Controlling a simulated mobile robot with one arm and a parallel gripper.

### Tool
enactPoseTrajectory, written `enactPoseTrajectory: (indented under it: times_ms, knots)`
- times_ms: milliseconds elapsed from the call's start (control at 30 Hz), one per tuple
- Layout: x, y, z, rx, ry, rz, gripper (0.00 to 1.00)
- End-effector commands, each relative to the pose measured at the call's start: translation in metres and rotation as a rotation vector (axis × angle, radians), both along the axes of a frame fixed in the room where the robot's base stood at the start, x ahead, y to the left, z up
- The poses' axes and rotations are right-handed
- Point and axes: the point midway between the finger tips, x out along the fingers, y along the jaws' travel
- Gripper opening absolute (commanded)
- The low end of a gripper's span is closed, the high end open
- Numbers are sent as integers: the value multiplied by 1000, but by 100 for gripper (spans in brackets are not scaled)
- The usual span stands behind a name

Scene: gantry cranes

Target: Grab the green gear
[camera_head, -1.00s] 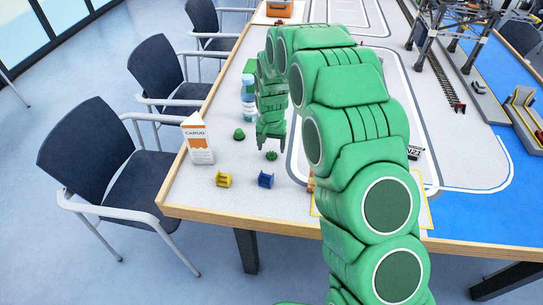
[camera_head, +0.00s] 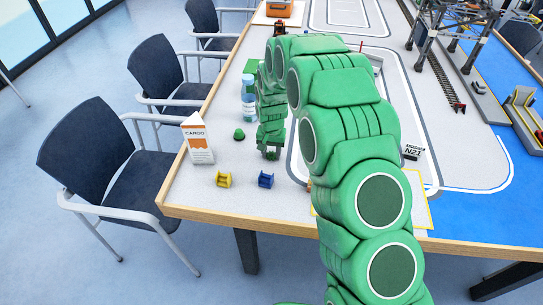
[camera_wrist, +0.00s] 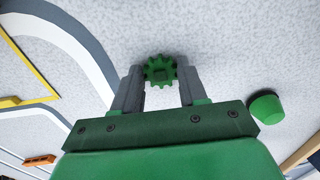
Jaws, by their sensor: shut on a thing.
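The green gear (camera_wrist: 160,71) shows in the wrist view between the two grey fingers of my gripper (camera_wrist: 160,80). My gripper is shut on the gear, with a finger on each side of it. In the head view my gripper (camera_head: 271,152) is low over the near left part of the table, and the gear is mostly hidden by it. I cannot tell whether the gear still touches the table.
A green rounded piece (camera_head: 239,134) stands left of my gripper; a blue piece (camera_head: 266,179) and a yellow piece (camera_head: 223,179) lie nearer the front edge. An orange piece (camera_wrist: 40,160) shows in the wrist view.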

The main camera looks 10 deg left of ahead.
Motion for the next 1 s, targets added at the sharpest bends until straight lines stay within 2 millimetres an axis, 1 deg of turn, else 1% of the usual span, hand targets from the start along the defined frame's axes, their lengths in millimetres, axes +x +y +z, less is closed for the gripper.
enactPoseTrajectory:
  times_ms: [267,367,500,767,1000]
  knots:
    - [0,0,4,0,0,0,14]
    - [0,0,12,0,0,0,14]
    - [1,0,32,1,-3,0,14]
    - [-22,-9,59,0,-2,1,14]
    - [-43,-17,88,1,-3,0,14]
